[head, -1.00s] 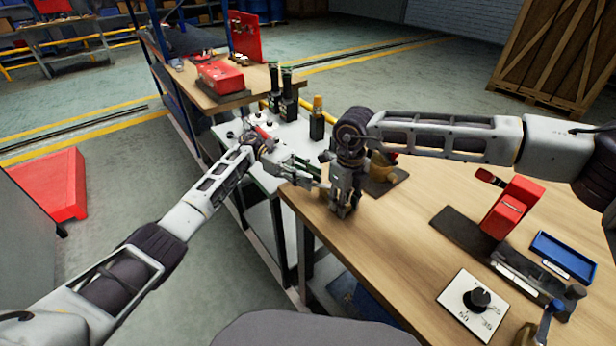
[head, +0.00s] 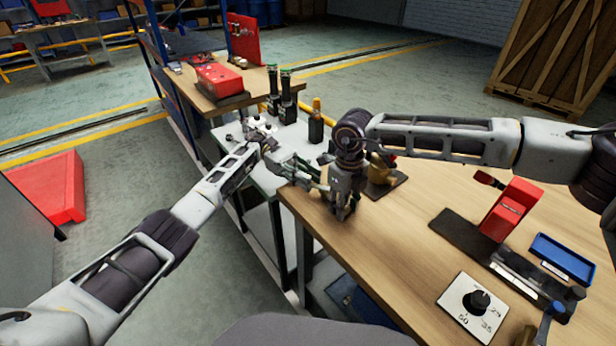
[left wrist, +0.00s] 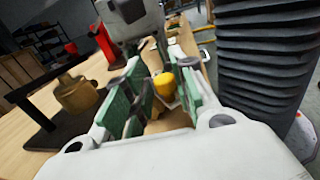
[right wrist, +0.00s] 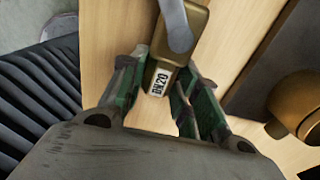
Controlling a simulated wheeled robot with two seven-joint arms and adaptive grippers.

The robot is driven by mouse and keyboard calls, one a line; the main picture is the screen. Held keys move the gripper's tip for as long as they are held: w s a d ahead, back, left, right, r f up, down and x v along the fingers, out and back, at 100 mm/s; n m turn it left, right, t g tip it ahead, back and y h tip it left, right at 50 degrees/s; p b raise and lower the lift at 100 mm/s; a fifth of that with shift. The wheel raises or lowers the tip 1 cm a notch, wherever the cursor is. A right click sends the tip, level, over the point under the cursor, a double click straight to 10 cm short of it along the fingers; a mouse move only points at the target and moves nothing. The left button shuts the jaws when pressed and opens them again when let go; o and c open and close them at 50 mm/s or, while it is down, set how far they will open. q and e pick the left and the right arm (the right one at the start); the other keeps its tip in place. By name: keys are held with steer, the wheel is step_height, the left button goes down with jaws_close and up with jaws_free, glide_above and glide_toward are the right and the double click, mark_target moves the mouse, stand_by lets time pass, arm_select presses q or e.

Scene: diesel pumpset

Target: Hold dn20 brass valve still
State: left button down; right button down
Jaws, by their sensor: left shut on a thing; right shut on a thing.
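The dn20 brass valve (right wrist: 165,72) shows in the right wrist view, with a white DN20 label and a grey lever (right wrist: 177,24). It sits between the green-padded fingers of my right gripper (right wrist: 160,98), which is shut on it. In the head view my right gripper (head: 342,212) points down over the table's near left corner and hides most of the valve. My left gripper (head: 322,186) reaches in from the left beside it. In the left wrist view its green pads (left wrist: 160,98) are around a yellow brass part (left wrist: 164,85), apparently of the valve.
A brass fitting (head: 380,174) stands on a dark plate just right of the grippers. The wooden table (head: 390,235) carries a red device (head: 510,208), a blue tray (head: 563,258) and a dial plate (head: 475,308). Dark bottles (head: 316,125) stand on the white bench behind.

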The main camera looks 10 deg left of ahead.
arm_select(q)
steer(key=shift+s+f, duration=0.2)
steer(key=shift+f, duration=0.05)
steer(key=c, duration=1.4)
jaws_free()
steer(key=shift+o, duration=0.4)
steer(key=shift+w+r, duration=0.1)
steer(key=shift+r, duration=0.2)
steer(key=shift+r, duration=4.8)
